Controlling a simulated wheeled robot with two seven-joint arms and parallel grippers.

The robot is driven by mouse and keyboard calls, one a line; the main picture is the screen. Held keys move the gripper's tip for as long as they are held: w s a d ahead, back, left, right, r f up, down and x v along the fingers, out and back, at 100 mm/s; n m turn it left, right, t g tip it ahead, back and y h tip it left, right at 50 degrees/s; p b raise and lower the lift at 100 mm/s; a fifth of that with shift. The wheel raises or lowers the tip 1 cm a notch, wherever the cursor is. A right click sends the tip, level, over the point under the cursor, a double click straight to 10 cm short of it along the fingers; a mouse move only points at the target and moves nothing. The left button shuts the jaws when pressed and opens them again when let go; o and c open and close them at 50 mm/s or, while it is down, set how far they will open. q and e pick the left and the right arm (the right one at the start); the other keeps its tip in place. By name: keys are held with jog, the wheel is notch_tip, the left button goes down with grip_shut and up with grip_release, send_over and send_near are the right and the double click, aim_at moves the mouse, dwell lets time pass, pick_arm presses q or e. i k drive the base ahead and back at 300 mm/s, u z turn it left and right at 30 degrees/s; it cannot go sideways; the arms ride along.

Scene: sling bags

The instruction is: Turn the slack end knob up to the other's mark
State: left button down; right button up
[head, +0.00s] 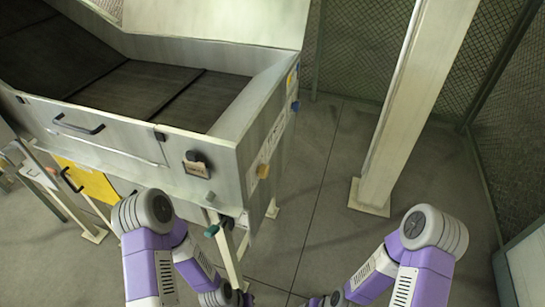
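A pale metal machine (225,170) with a dark sloping bed (150,95) stands at the left and centre of the head view. A dark knob (195,156) sits on its front near the right corner, above a small brown plate. A teal knob or handle (212,230) is below the front corner. Which knob is slack, and any marks, are too small to tell. My arms fold down to the bottom edge, short of the machine's knobs. Neither gripper's fingers show.
A pale post (410,110) on a square foot stands to the right of the machine. Mesh fencing (350,50) closes off the back and right. Dark handles (78,126) and a yellow panel (88,182) are on the machine's front. The grey floor (325,190) between machine and post is clear.

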aim_at(295, 106)
jog(key=k, duration=0.5)
jog(key=z, duration=1.05)
jog(key=i, duration=1.05)
jog(key=u, duration=1.2)
